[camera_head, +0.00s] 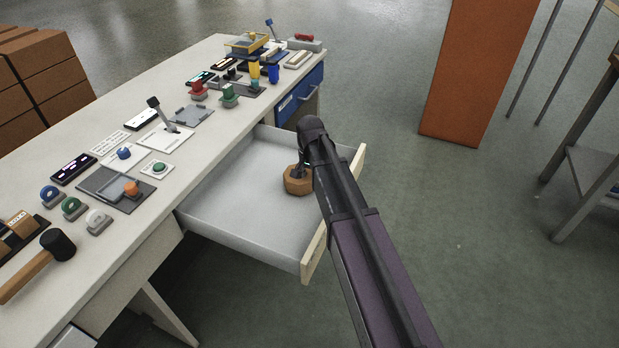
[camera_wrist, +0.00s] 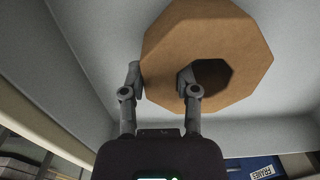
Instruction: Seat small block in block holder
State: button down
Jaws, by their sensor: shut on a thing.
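My gripper (camera_wrist: 160,80) is down inside the open drawer (camera_head: 235,200). It is shut on a brown wooden octagonal block with a round-looking hole (camera_wrist: 205,22). One finger is in the hole and the other is against the block's outer side, so the jaws pinch its wall. In the head view the block (camera_head: 297,186) is at or just above the drawer floor, partly hidden by my arm; I cannot tell whether it touches. A dark grey plate (camera_head: 100,182) with an orange piece (camera_head: 131,189) lies on the desk; I cannot tell whether it is the block holder.
The white desk (camera_head: 225,150) holds a mallet (camera_head: 45,262), a lever (camera_head: 160,112), rings, buttons and other fixtures. The drawer's front panel (camera_head: 318,240) and walls surround my gripper. A blue drawer (camera_head: 300,95) is beyond. An orange panel (camera_head: 475,70) stands on open floor.

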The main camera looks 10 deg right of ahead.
jog(key=shift+r+p, duration=4.3)
jog(key=shift+r, duration=0.25)
jog(key=shift+r, duration=0.1)
notch_tip(320, 180, up, 33)
jog(key=p, duration=3.3)
jog(key=shift+r+p, duration=0.2)
jog(key=shift+p, duration=0.15)
jog(key=shift+d, duration=0.2)
